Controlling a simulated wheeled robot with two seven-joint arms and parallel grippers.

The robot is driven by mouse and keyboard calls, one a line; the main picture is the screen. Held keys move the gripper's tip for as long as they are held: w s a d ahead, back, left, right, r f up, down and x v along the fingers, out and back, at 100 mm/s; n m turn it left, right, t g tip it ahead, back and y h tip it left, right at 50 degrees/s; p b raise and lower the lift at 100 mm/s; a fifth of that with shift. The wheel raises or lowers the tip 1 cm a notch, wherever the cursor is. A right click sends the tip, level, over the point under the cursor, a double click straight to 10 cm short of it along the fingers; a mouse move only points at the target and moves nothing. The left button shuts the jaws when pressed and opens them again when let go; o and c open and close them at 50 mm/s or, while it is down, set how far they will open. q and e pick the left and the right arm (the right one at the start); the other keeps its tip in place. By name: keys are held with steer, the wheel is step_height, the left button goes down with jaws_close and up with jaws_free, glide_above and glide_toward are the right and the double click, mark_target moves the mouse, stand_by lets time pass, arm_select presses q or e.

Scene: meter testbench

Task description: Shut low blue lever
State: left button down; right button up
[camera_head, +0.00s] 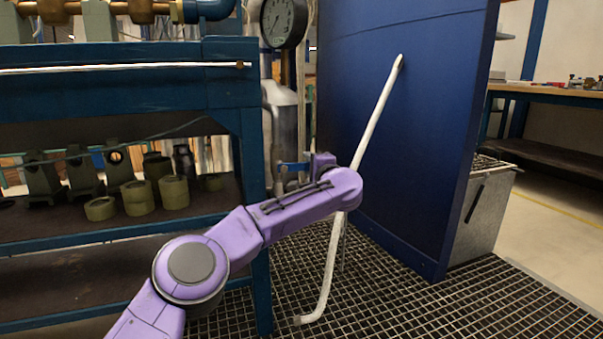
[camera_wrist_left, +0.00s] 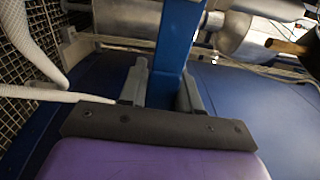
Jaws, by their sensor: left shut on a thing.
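The low blue lever (camera_head: 291,166) shows in the head view as a short blue bar beside the grey metal pipe, partly hidden by my left wrist. In the left wrist view the lever (camera_wrist_left: 178,42) is a flat blue bar that runs up between the two grey fingers of my left gripper (camera_wrist_left: 163,80). The gripper is shut on it. In the head view the purple left arm reaches up to the lever, and the fingers are mostly hidden there. My right gripper is in neither view.
A blue bench (camera_head: 228,90) with green and olive parts stands at the left. A blue panel (camera_head: 430,120) stands at the right, with a white hose (camera_head: 376,112) in front. A round gauge (camera_head: 283,20) sits above the pipe (camera_head: 283,118). The floor is metal grating (camera_head: 400,300).

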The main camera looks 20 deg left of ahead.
arm_select(q)
steer(key=shift+r, duration=0.15)
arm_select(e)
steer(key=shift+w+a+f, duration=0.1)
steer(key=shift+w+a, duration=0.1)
arm_select(q)
steer(key=c, duration=0.9)
jaws_free()
steer(key=shift+d+r, duration=0.1)
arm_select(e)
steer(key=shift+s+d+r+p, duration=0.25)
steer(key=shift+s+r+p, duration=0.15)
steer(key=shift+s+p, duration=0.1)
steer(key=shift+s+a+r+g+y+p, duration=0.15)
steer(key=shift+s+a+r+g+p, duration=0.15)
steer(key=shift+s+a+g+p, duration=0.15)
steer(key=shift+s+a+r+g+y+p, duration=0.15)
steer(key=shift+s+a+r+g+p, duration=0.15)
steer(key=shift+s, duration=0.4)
arm_select(q)
steer(key=v, duration=1)
steer(key=shift+s+d, duration=0.15)
